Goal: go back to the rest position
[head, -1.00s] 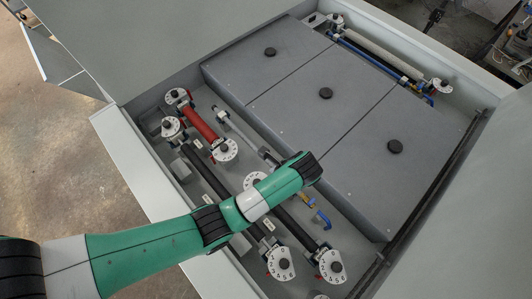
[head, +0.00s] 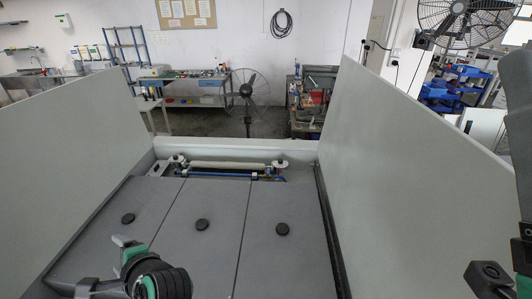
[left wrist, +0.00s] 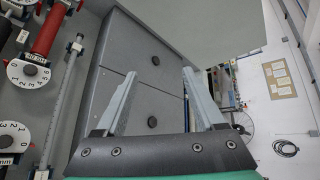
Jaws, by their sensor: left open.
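My left gripper (head: 98,265) is at the lower left of the head view, over the grey cover panels (head: 216,200) of the plate processor. In the left wrist view its two pale fingers (left wrist: 160,75) stand wide apart with nothing between them. Part of my right arm shows at the right edge of the head view, but its fingers are not seen.
Tall grey side walls (head: 410,170) flank the open machine. A white roller (head: 228,165) lies at its far end. A red roller (left wrist: 48,28) and numbered dials (left wrist: 28,72) show in the left wrist view. A fan (head: 247,92) stands beyond.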

